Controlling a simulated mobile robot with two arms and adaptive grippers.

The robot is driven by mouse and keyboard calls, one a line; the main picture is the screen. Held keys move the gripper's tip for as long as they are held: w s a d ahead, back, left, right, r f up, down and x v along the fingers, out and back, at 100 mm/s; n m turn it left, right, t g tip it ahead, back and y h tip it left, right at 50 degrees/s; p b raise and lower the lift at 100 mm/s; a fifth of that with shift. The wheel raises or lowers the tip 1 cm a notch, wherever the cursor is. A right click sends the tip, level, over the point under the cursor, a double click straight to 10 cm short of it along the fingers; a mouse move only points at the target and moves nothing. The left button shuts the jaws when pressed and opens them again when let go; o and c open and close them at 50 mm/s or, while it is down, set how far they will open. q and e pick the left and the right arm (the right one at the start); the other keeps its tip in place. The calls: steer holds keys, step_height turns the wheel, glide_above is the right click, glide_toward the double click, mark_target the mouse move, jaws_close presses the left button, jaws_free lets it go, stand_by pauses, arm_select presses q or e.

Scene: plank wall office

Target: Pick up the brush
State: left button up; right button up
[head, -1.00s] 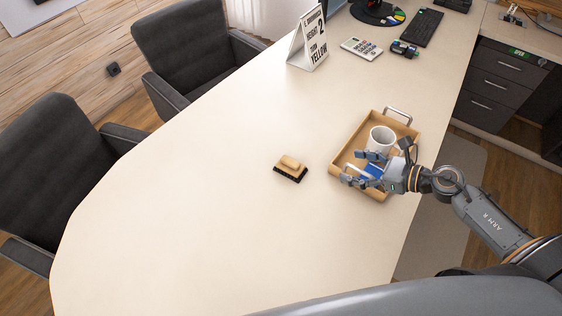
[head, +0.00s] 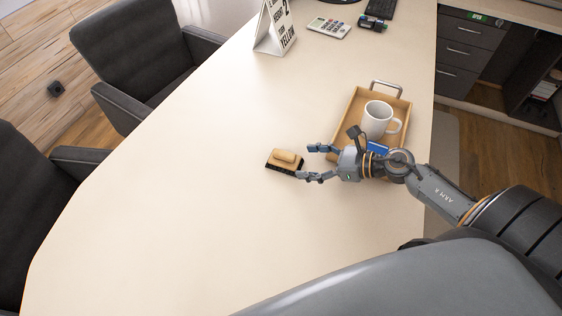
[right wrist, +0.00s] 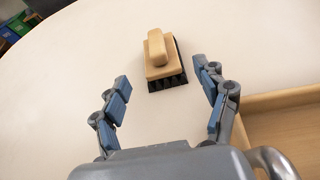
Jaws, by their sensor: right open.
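The brush (head: 286,158) has a tan wooden body with a raised grip and dark bristles. It lies bristles down on the cream table. It also shows in the right wrist view (right wrist: 158,55), ahead of and between the spread fingers. My right gripper (head: 309,162) is open and empty, just right of the brush, its fingertips close to the brush's right end. In the right wrist view the right gripper (right wrist: 160,82) has its two fingers wide apart, with bare table between them. My left gripper is not in view.
A wooden tray (head: 350,108) with a white mug (head: 377,120) and a blue item (head: 378,149) stands right of the brush, partly under my right arm. A sign (head: 274,30), calculator (head: 329,28) and chairs (head: 140,50) are farther off. The table left of the brush is clear.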

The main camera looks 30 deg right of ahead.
mark_target(285, 158)
steer(key=shift+w+a, duration=0.35)
steer(key=x, duration=0.1)
steer(key=p+x, duration=0.1)
steer(key=x, duration=0.1)
steer(key=p+x, duration=0.1)
steer(key=x, duration=0.1)
steer(key=shift+w+a+r, duration=0.15)
steer(key=shift+w+r, duration=0.05)
steer(key=shift+r, duration=0.05)
steer(key=shift+w+a+f, duration=0.3)
steer(key=shift+w, duration=0.05)
steer(key=c, duration=1.3)
